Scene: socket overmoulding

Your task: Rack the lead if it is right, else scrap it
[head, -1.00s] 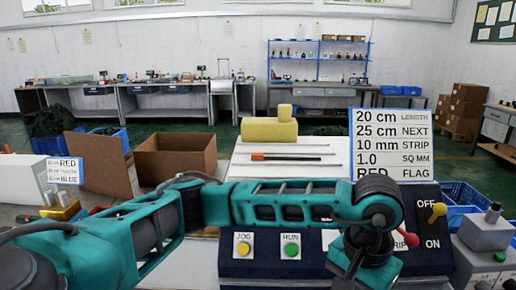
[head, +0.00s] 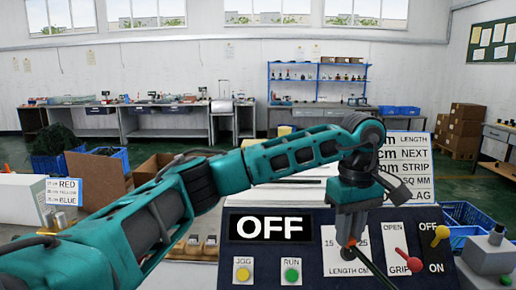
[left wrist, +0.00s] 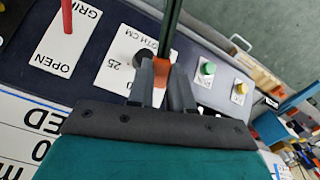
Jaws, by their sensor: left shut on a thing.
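My left gripper (head: 350,243) is shut on a thin dark lead (head: 375,266) at an orange-red section, over the machine's front panel. In the left wrist view the fingers (left wrist: 168,85) pinch this orange-red piece (left wrist: 163,73), and the dark lead (left wrist: 173,20) runs up out of the frame. In the head view the lead slants down to the right; its far end is out of sight. The spec board (head: 418,160) reads LENGTH, NEXT, STRIP, SQ MM and FLAG, its left part hidden by my arm. My right gripper is not in view.
The machine's display (head: 268,228) reads OFF. Its panel has a red OPEN/GRIP lever (head: 403,258), a yellow OFF/ON lever (head: 440,234), and JOG (head: 242,273) and RUN (head: 291,273) buttons. A RED/YELLOW/BLUE sign (head: 65,192) stands left, by a cardboard box (head: 150,168). Blue crates (head: 465,213) stand right.

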